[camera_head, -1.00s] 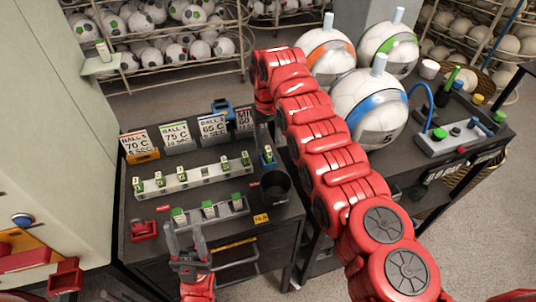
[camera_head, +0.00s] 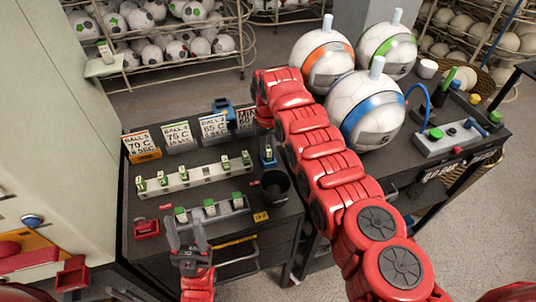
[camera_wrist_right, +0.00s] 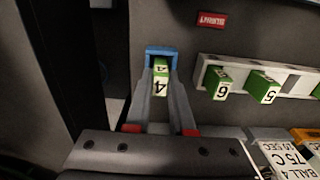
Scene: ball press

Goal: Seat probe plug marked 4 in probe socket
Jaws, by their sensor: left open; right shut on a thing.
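The plug marked 4 (camera_wrist_right: 160,87), green and white, sits between the fingers of my right gripper (camera_wrist_right: 161,76) in the right wrist view. My right gripper is shut on it. The blue probe socket (camera_wrist_right: 161,50) is right at the plug's far end; I cannot tell how deep the plug sits in it. In the head view the blue socket (camera_head: 267,162) stands at the right end of the long rack, below my right arm, which comes down from above. My left gripper (camera_head: 186,232) is open and empty in front of the short rack.
A long white rack (camera_head: 195,176) holds several green plugs, among them 6 (camera_wrist_right: 218,84) and 5 (camera_wrist_right: 264,88). A short rack (camera_head: 213,212) holds more. A black cup (camera_head: 276,187) stands near the socket. Temperature cards (camera_head: 178,138) line the back. Balls (camera_head: 365,110) stand on the right bench.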

